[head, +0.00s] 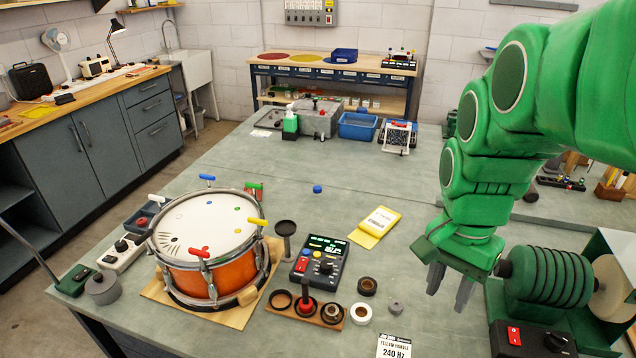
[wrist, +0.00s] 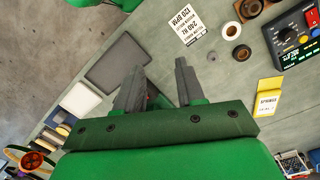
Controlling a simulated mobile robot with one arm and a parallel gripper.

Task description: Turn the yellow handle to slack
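The drum (head: 208,242) has an orange shell and a white head, and stands on a tan mat at the left of the bench. The yellow handle (head: 258,222) sticks out at its right rim. Other handles on the rim are red (head: 198,250), blue (head: 207,177) and white (head: 157,199). My gripper (head: 450,287) hangs well to the right of the drum, over the bench's right part, with fingers down. Its two grey fingers stand apart with nothing between them, also in the wrist view (wrist: 156,62). The drum does not show in the wrist view.
A control box (head: 319,262) with a lit display stands between drum and gripper. A card (head: 394,345) reads "YELLOW HANDLE 240 Hz". Rolls and a washer (head: 361,314) lie nearby. A green machine with discs (head: 548,277) stands close right of my gripper. The bench's middle is mostly clear.

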